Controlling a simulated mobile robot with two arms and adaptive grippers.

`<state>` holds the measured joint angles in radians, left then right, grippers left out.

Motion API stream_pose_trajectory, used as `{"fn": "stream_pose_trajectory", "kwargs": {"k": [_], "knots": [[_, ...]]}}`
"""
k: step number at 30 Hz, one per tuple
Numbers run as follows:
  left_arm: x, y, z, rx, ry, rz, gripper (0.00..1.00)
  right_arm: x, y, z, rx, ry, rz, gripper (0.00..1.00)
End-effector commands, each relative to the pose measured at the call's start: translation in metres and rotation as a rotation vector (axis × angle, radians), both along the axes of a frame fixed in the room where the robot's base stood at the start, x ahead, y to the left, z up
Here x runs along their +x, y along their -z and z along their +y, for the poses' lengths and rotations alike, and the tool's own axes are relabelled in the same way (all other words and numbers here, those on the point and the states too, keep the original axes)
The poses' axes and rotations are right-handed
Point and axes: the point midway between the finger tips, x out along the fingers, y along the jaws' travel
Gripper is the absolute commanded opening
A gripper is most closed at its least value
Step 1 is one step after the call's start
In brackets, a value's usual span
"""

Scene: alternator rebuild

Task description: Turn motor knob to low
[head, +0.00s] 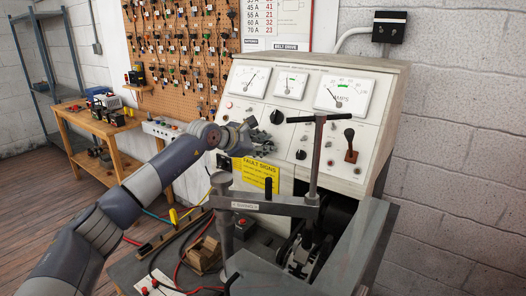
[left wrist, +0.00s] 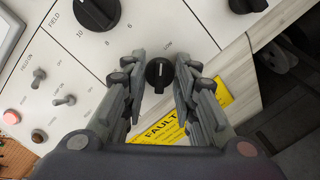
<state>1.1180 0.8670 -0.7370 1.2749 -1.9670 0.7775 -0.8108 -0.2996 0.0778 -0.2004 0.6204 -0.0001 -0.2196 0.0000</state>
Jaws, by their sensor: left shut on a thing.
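The motor knob (left wrist: 159,74) is a small black round knob with a pale pointer line on the white panel, in the left wrist view. A small "LOW" label (left wrist: 168,44) is printed just above it in that view. My left gripper (head: 268,141) is at the panel front, below the large black field knob (head: 277,117). In the left wrist view its fingers (left wrist: 158,88) stand on either side of the motor knob and are shut on it. In the head view the gripper hides the motor knob. My right gripper is not in view.
The test bench panel (head: 250,103) carries dials, switches and another black knob (head: 300,155). A yellow fault signs sheet (head: 255,174) is below. A clamp with an upright post (head: 315,155) stands in front. Red and black cables lie on the bench at the left.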

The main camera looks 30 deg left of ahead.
Motion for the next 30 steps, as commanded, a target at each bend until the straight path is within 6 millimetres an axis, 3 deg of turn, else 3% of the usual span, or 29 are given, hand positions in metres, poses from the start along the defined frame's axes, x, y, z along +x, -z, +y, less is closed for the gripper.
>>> {"fn": "stream_pose_trajectory", "kwargs": {"k": [12,29,30], "knots": [[0.0003,-0.0006,0.0002,0.175,0.1,-0.026,0.03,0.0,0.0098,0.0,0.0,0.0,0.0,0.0],[0.0003,-0.0008,0.0001,0.202,0.116,-0.03,0.03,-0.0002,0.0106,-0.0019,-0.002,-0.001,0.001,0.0],[0.0003,-0.0008,0.0001,0.202,0.117,-0.029,0.29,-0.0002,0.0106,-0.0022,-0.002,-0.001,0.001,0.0]]}}
